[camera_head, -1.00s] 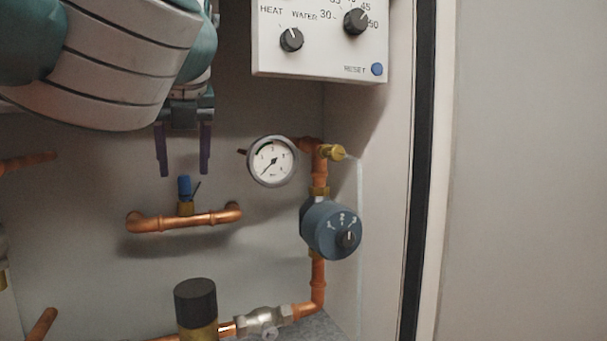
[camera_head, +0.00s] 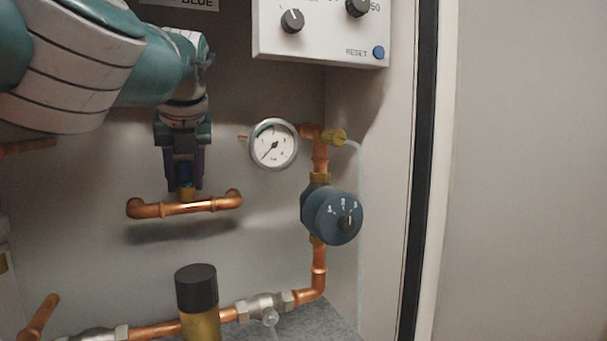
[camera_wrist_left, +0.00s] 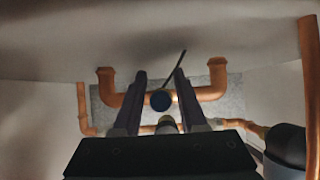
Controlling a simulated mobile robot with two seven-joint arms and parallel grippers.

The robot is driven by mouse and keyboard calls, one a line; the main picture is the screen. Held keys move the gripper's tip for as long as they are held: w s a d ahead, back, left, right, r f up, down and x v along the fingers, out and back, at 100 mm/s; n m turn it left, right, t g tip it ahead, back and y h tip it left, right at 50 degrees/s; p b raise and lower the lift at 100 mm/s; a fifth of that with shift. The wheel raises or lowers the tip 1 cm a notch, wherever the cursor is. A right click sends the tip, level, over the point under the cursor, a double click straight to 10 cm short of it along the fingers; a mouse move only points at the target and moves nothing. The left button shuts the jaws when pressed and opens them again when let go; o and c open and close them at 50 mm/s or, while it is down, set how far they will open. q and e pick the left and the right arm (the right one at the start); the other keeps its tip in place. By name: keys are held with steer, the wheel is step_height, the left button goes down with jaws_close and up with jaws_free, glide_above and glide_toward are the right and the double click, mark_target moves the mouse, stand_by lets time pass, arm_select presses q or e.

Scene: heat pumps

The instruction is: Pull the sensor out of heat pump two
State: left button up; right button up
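The blue-topped sensor (camera_head: 185,173) stands upright in a brass fitting (camera_head: 188,195) on the short copper pipe (camera_head: 160,210). My left gripper (camera_head: 185,184) points down over it, one finger on each side. In the left wrist view the round blue sensor top (camera_wrist_left: 161,100) lies between the two dark fingers (camera_wrist_left: 160,82), with a visible gap on both sides. The fingers look open and apart from the sensor. A thin dark cable (camera_wrist_left: 178,62) leads up from near the sensor. My right gripper is in neither view.
A pressure gauge (camera_head: 273,145) and a blue pump (camera_head: 333,215) sit to the right on copper piping. A white control panel (camera_head: 322,40) hangs above. A black-capped brass valve (camera_head: 197,290) stands below. The back wall left of the gauge is mostly clear.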

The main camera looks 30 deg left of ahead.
mark_target(184, 159)
arm_select(q)
jaws_close()
steer(key=shift+r, duration=0.1)
steer(key=shift+r+p, duration=0.85)
steer(key=shift+r, duration=0.7)
steer(key=shift+f, duration=0.1)
